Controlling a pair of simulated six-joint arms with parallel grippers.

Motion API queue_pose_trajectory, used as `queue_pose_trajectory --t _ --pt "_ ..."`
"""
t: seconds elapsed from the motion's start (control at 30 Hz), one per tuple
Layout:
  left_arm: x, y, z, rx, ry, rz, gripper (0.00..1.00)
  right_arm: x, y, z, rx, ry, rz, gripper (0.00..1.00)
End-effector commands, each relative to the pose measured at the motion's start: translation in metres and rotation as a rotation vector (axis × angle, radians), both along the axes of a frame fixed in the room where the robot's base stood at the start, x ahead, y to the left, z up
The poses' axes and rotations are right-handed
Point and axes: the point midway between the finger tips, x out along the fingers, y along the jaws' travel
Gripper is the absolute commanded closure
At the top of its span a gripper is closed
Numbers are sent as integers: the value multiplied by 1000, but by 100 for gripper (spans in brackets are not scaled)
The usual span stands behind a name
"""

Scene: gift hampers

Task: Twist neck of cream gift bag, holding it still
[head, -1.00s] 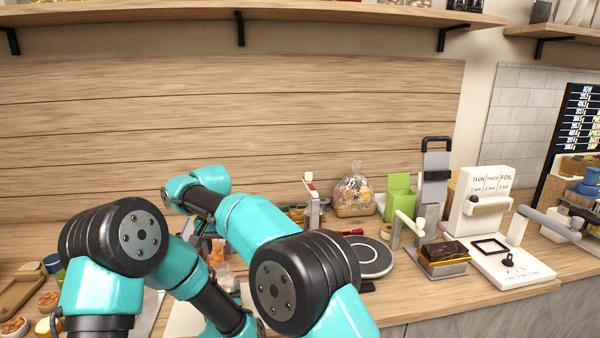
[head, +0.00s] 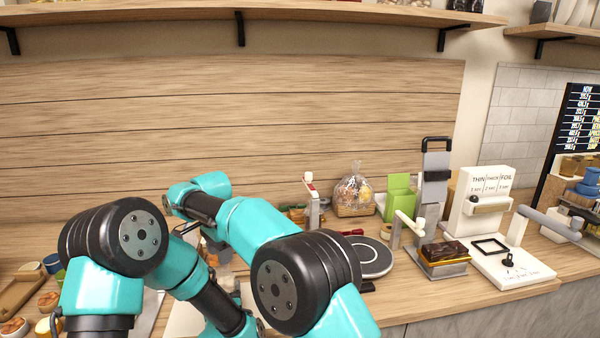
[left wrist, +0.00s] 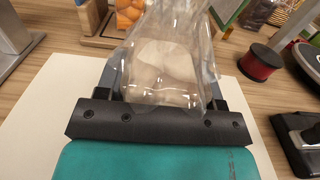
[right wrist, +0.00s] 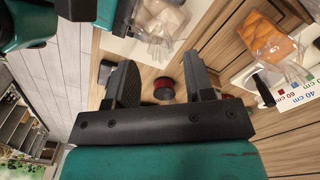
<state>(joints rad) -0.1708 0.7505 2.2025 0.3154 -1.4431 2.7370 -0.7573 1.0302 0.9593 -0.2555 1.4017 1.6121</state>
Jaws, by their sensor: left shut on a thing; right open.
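The cream gift bag (left wrist: 172,58) is clear cellophane with pale contents. It fills the space between the fingers of my left gripper (left wrist: 162,82), which is shut on it. The bag also shows at the top of the right wrist view (right wrist: 160,18), beyond the fingertips. My right gripper (right wrist: 160,82) is open, with nothing between its fingers; the bag is apart from them. In the head view my arms hide most of the bag and both gripper tips.
A red spool (right wrist: 164,88) stands on the counter and shows in the left wrist view (left wrist: 260,62). A bag with orange contents (right wrist: 278,48) is nearby. A round dark plate (head: 368,258) and a gold box (head: 444,254) stand to the right.

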Motion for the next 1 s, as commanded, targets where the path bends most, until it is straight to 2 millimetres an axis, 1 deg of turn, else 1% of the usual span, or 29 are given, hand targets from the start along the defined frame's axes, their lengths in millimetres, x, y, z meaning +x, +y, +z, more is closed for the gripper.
queue_pose_trajectory --t 0.13,0.17,0.4,0.53,0.7,0.93,1.0 --pt "0 0 0 0 -1 0 59 0 0 -3 -1 1 -117 52" --pt "0 0 0 0 -1 0 59 0 0 -6 -2 2 -125 52" --pt "0 0 0 0 -1 0 59 0 0 -34 -3 3 -118 52" --pt "0 0 0 0 -1 0 59 0 0 -43 -1 2 -117 52" --pt "0 0 0 0 -1 0 59 0 0 -48 -1 2 -117 52" --pt "0 0 0 0 -1 0 59 0 0 -48 -1 2 -116 52" --pt "0 0 0 0 -1 0 59 0 0 -48 -1 2 -116 57"
